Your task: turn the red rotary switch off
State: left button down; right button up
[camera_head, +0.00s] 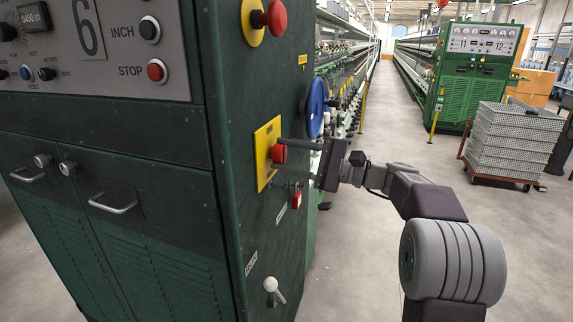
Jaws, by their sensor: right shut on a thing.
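The red rotary switch (277,154) sits on a yellow plate (263,172) on the side face of the dark green machine cabinet (222,190). My right gripper (284,155) reaches in from the right, facing the plate. Its two fingers are shut on the red switch, one above it and one below. The fingers hide part of the knob, and I cannot tell its exact angle. My left gripper is not in view.
A red mushroom button (274,17) on a yellow base is above. A blue handwheel (316,108) sticks out behind my gripper. A red padlock (296,200) and a white-knobbed lever (271,285) are below. The aisle floor (400,115) is clear; stacked crates (512,140) stand right.

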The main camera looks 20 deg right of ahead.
jog(key=shift+n, duration=0.4)
jog(key=o, duration=1.3)
jog(key=shift+o, duration=0.2)
jog(key=v, duration=0.9)
jog(key=shift+d, duration=0.1)
